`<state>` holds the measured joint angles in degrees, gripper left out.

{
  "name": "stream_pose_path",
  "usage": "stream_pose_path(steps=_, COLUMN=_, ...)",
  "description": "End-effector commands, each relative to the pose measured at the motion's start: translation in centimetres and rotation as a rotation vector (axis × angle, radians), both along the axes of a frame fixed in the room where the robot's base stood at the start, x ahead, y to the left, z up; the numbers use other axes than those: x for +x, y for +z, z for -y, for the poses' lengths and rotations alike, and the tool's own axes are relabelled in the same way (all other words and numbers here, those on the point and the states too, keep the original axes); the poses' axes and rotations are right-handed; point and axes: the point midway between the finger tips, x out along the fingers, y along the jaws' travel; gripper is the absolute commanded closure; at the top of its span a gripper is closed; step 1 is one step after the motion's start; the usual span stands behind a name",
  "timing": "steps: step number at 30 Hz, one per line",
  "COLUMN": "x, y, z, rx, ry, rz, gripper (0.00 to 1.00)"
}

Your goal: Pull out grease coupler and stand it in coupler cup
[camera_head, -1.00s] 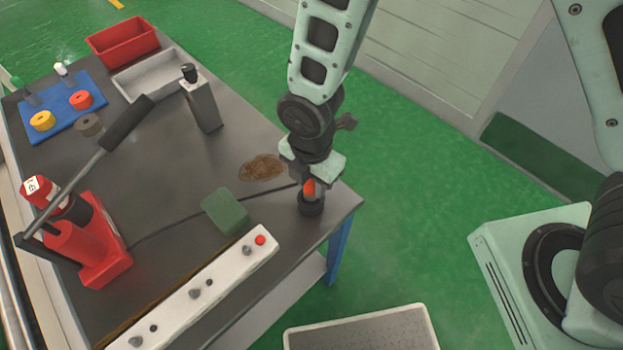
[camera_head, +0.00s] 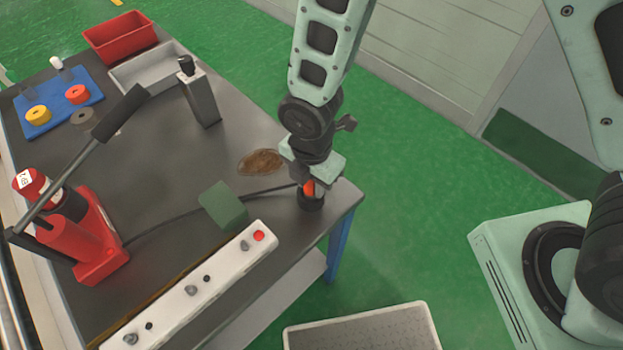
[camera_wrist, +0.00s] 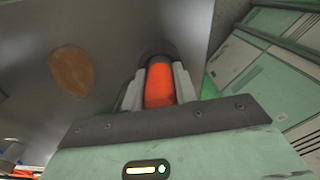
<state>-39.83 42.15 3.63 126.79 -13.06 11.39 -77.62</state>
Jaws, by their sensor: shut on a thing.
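My gripper (camera_head: 310,188) is above the near right corner of the dark table. It is shut on an orange piece, apparently the grease coupler (camera_head: 309,189), which is held upright. In the wrist view the coupler (camera_wrist: 160,84) sits between both grey fingers. A black round cup, apparently the coupler cup (camera_head: 311,203), is directly under the fingers at the table corner. Its dark rim (camera_wrist: 157,48) shows behind the coupler in the wrist view. The coupler's lower end is hidden, so I cannot tell whether it is inside the cup or just above it.
A dark hose (camera_head: 180,223) runs from the red hand pump (camera_head: 92,240) towards the gripper, past a green block (camera_head: 224,206). A brown stain (camera_head: 261,162), a metal post (camera_head: 202,100) and a white control strip (camera_head: 190,290) are nearby. The table edge is close on the right.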

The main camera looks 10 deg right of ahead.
Motion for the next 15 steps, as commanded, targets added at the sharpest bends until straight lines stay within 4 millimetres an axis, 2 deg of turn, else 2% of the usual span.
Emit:
stream_pose_path(steps=5, x=0.01, y=-0.53, z=-0.01, rx=0.0, ry=-0.001, rz=0.0, gripper=1.0)
stream_pose_path(steps=6, x=0.01, y=-0.47, z=-0.02, rx=0.001, ry=0.0, rz=0.001, gripper=0.66)
stream_pose_path(steps=8, x=0.01, y=-0.43, z=-0.02, rx=0.0, ry=0.0, rz=0.0, gripper=0.49)
stream_pose_path(steps=9, x=0.0, y=-0.43, z=-0.01, rx=0.0, ry=0.0, rz=0.0, gripper=0.46)
stream_pose_path(steps=15, x=-0.01, y=-0.45, z=0.0, rx=0.0, ry=0.0, rz=0.0, gripper=0.46)
